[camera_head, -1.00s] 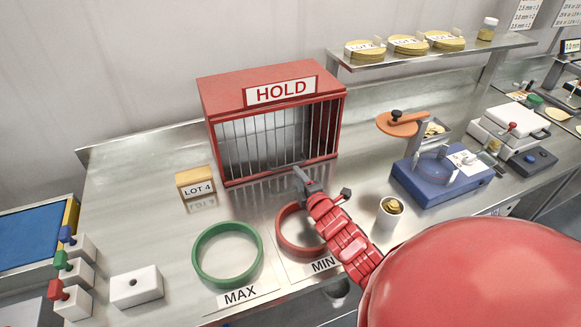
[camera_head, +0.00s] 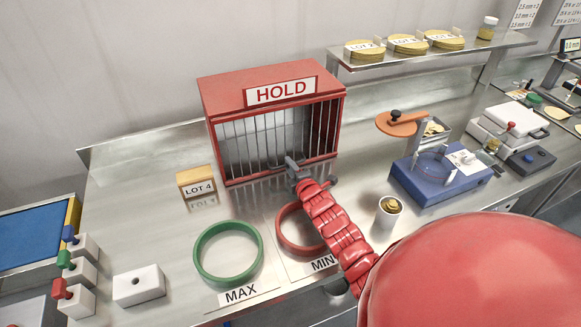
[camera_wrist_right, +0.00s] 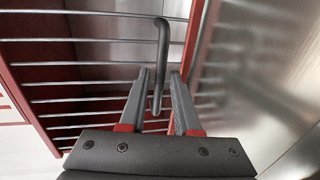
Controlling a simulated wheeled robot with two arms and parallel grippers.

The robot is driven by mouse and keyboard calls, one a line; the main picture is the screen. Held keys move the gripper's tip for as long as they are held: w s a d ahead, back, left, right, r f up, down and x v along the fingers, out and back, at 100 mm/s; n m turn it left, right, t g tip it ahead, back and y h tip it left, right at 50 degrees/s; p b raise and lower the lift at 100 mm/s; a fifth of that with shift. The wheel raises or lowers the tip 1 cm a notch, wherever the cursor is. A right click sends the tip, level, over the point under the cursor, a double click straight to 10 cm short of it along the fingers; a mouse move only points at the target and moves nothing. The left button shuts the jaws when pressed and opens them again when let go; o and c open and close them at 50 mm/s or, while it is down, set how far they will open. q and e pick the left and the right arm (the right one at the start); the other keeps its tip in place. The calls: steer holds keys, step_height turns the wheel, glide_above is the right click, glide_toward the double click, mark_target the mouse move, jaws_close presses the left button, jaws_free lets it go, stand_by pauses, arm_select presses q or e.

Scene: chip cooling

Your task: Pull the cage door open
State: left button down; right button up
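The red cage (camera_head: 232,92) marked HOLD stands on the steel counter. Its barred door (camera_head: 250,143) looks closed at the front. My right gripper (camera_head: 292,163) is at the lower front of the door, right of its middle. In the right wrist view the grey bar handle (camera_wrist_right: 162,50) runs between the two open fingers of this gripper (camera_wrist_right: 160,85), with the barred door (camera_wrist_right: 85,83) behind. A small gap shows on each side of the handle. The handle is hard to make out in the head view. My left gripper is not in view.
A LOT 4 block (camera_head: 195,184) sits left of the cage. A green MAX ring (camera_head: 201,270) and a red MIN ring (camera_head: 283,235) lie in front, the red one partly under my right arm. A white cup (camera_head: 388,220) and a blue device (camera_head: 425,185) stand to the right.

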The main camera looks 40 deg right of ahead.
jaws_close()
stand_by(1.2)
